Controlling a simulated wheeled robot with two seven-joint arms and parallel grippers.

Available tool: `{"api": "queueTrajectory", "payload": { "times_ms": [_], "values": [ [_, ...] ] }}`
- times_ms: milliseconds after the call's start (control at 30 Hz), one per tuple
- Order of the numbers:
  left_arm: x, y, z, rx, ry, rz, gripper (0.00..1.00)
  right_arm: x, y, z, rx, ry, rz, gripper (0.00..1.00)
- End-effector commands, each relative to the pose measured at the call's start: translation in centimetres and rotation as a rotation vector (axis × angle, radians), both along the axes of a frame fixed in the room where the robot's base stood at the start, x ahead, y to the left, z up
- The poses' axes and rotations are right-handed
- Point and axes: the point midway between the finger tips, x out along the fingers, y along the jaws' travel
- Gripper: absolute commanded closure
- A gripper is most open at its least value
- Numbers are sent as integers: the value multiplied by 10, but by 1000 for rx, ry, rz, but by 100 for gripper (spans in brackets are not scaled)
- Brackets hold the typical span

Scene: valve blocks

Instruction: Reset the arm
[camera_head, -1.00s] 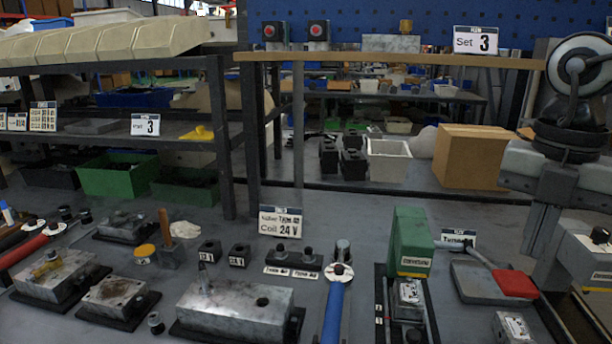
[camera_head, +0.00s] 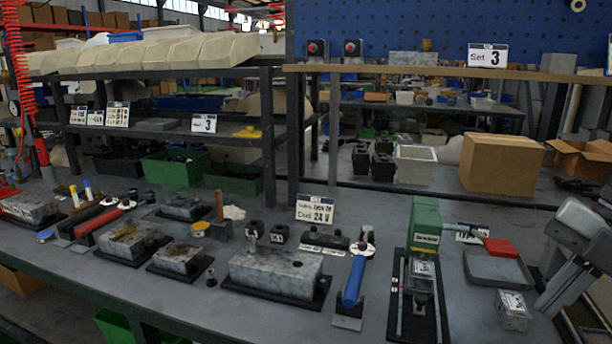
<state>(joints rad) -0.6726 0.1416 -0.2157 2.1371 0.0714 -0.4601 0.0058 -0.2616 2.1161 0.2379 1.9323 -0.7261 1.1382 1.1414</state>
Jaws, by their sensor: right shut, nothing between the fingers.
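My right gripper (camera_head: 546,299) is at the right edge of the head view. Its grey fingers point down and to the left, are together and hold nothing. It is beside a small metal block with a white label (camera_head: 513,310) and a grey tray (camera_head: 497,267), apart from the green press. My left gripper is not in view. Metal valve blocks on black bases stand along the bench, among them a large one (camera_head: 275,270) in the middle and smaller ones (camera_head: 179,258) to the left.
A green press (camera_head: 425,225) stands right of a blue-handled tool (camera_head: 354,281).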

Motion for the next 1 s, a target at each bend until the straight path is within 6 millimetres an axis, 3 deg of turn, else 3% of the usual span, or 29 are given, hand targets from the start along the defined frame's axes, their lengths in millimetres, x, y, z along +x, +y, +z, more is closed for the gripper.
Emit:
{"api": "queueTrajectory", "payload": {
  "times_ms": [333,500,633,833,1000],
  "values": [
    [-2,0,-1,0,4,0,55,13,29,-61,591,-149,-188,100],
    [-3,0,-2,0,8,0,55,23,35,-104,909,-268,-493,100],
    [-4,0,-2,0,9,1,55,21,36,-146,1054,-317,-794,100],
    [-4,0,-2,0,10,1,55,-4,52,-228,1105,-256,-1296,100],
    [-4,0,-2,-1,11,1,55,-43,97,-287,1038,-69,-1636,100]
  ]
}}
